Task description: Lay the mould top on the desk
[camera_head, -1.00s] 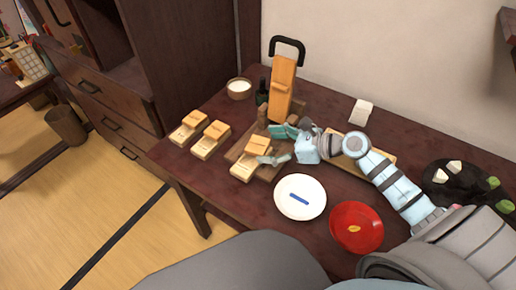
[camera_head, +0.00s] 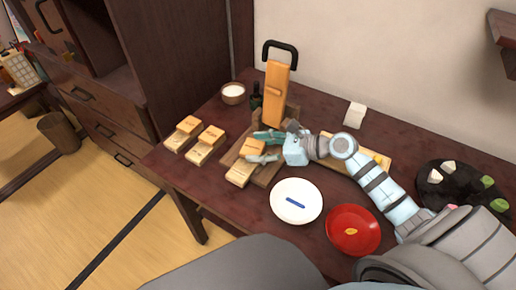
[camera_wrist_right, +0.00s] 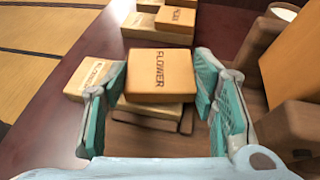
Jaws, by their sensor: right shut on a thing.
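The mould top (camera_head: 252,146) is a pale wooden block. Its FLOWER label shows in the right wrist view (camera_wrist_right: 160,75). My right gripper (camera_head: 259,148) is shut on it, with a teal finger on each side. The top sits over the lower mould part (camera_head: 239,174), a flat wooden piece with lettering at its near end; I cannot tell whether they touch. The desk (camera_head: 222,198) is dark reddish wood, with bare surface left of and in front of the mould. My left gripper is not in view.
Two similar moulds (camera_head: 206,145) (camera_head: 183,133) stand to the left. A wooden press (camera_head: 277,90) with a black handle rises behind the gripper. A white plate (camera_head: 283,212), red plate (camera_head: 360,243), small bowl (camera_head: 233,100) and black tray (camera_head: 438,207) are also on the desk.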

